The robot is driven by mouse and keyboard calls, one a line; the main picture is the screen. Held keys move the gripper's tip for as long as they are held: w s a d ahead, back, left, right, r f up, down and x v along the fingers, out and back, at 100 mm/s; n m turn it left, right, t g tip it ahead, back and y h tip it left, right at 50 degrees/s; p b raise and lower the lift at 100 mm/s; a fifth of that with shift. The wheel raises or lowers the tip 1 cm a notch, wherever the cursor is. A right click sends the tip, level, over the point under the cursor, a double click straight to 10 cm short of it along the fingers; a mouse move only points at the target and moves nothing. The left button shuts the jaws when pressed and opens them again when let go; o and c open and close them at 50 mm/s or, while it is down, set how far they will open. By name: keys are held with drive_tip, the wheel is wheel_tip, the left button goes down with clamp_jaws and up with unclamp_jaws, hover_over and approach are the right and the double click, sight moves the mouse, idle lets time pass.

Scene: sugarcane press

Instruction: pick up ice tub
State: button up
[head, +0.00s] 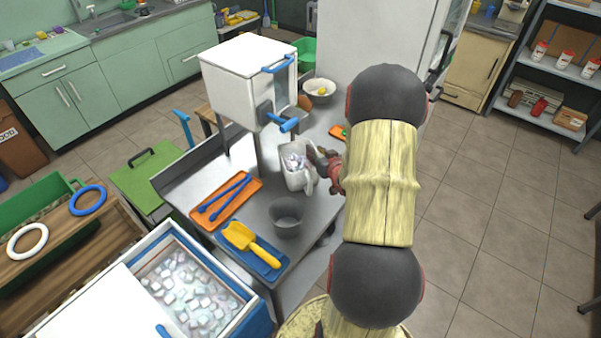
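A whitish, see-through tub (295,178) with pale pieces like ice in it stands on the metal table under the white press; I take it for the ice tub. My gripper (318,157) is at the tub's right side, close to its rim, with its dark fingers pointing left. The fingers are small and partly overlap the tub, so I cannot tell whether they are open or touching it. A grey, empty-looking bucket (287,216) stands in front of the tub.
An orange tray (222,207) with blue tongs and a blue tray (262,262) with a yellow scoop (240,236) lie left. An ice chest (225,318) is at front left. Open floor lies right.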

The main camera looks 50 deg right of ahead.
drive_tip(key=shift+c, duration=0.2)
clamp_jaws()
idle(0.9)
drive_tip(key=shift+r, duration=0.15)
